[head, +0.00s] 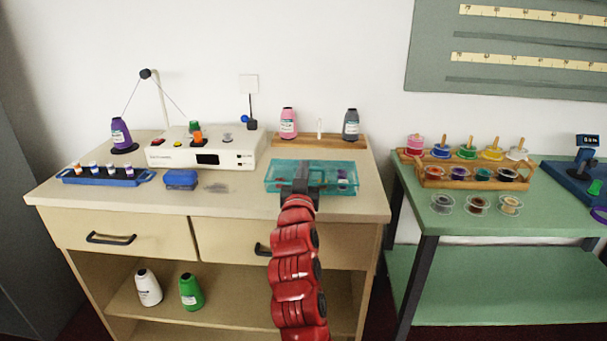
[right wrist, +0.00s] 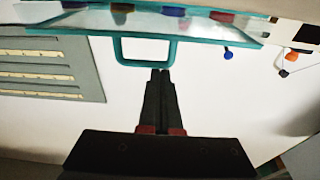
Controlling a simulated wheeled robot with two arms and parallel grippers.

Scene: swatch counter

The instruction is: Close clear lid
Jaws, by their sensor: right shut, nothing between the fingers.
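A teal see-through box with a clear lid (head: 335,166) stands at the right front of the beige counter, with small coloured items showing through it. In the right wrist view the lid's teal-edged pane (right wrist: 205,26) spans the top, and its teal loop handle (right wrist: 147,62) sticks out from the edge. My right gripper (head: 302,170) is shut and empty, in front of the box and covering part of it. Its fingertips (right wrist: 161,72) show at the handle loop; I cannot tell whether they touch it. The lid's exact angle is unclear. My left gripper is not in view.
Behind the box, a wooden board (head: 345,142) holds a pink cone (head: 288,123) and a grey cone (head: 351,125). A green table (head: 405,205) with spools stands to the right.

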